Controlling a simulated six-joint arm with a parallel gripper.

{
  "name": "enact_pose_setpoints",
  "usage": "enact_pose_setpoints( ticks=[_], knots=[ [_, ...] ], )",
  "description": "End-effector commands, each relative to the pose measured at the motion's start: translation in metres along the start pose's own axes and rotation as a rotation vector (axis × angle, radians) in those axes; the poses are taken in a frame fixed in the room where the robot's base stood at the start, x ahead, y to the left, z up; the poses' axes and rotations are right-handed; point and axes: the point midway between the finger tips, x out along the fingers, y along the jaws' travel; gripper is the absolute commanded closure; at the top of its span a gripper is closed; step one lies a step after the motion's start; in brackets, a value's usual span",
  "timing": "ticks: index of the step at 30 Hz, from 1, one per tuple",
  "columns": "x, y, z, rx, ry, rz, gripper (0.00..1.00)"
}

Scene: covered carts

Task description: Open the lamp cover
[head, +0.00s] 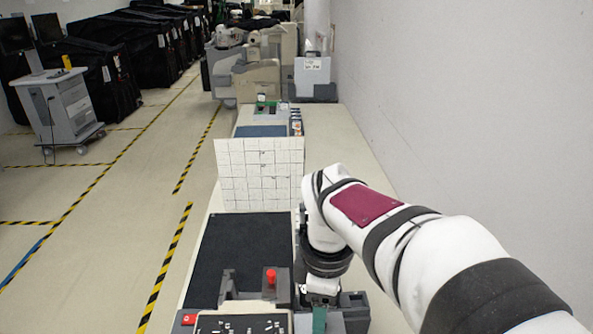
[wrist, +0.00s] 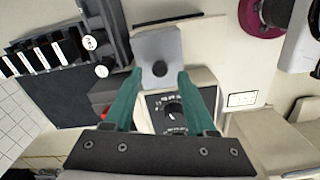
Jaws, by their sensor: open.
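My gripper (wrist: 159,76) has two green fingers, apart and with nothing held between them. Past the fingertips, in the wrist view, is a light grey square plate (wrist: 145,45) with a dark round spot, perhaps the lamp cover; I cannot tell surely. Its lower part lies in line with the gap between the fingertips; contact cannot be told. Between the fingers is a pale box with a dark dial panel (wrist: 172,112). In the head view my gripper (head: 319,318) points down at the bench's near end, and my arm and gripper hide much of what is there.
A black mat (head: 240,255) covers the bench left of my arm, with a white gridded panel (head: 260,172) standing behind it. A red knob (head: 270,277) rises from dark equipment near the gripper. A wall (head: 460,100) runs along the right.

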Motion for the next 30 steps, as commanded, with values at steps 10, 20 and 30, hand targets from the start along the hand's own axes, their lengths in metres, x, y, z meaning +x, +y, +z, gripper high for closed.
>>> enact_pose_setpoints(
  ticks=[10, 20, 30],
  knots=[
    [0.017, 0.000, 0.000, 0.001, 0.001, 0.001, 0.44],
    [0.017, 0.000, 0.000, 0.001, 0.000, 0.001, 0.87],
    [0.017, 0.000, 0.000, 0.001, 0.000, 0.001, 1.00]
  ],
)
